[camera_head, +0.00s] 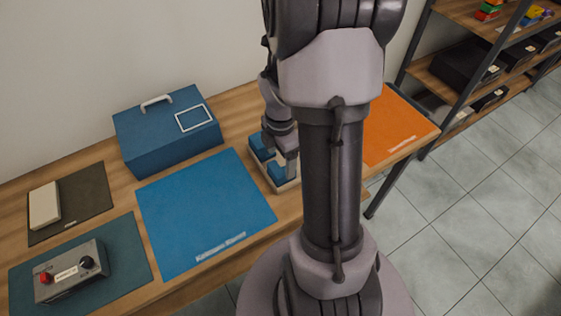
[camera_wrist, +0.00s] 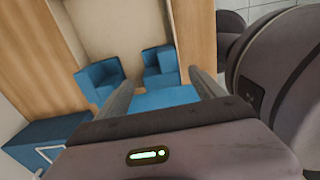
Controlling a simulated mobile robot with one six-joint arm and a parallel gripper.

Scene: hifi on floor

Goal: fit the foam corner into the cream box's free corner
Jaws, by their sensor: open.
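The cream box (camera_head: 286,187) stands on the bench right of the blue mat, partly hidden by my arm. Its bare inside shows in the wrist view (camera_wrist: 120,30). A blue foam piece (camera_head: 261,147) sits at its back left, and another (camera_head: 281,173) at its front left. In the wrist view, two notched blue foam pieces show, one at left (camera_wrist: 98,80) and one at right (camera_wrist: 160,67). My gripper (camera_wrist: 162,78) is open above the box, its fingers spread around the right piece. A brighter blue surface shows lower between the fingers; I cannot tell whether it is foam or mat.
A blue toolbox (camera_head: 167,130) stands at the back, beside the blue mat (camera_head: 205,212). A grey control box (camera_head: 72,270) and a cream block (camera_head: 45,205) lie at left. An orange mat (camera_head: 398,127) lies right of my arm. Shelves (camera_head: 470,75) stand beyond.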

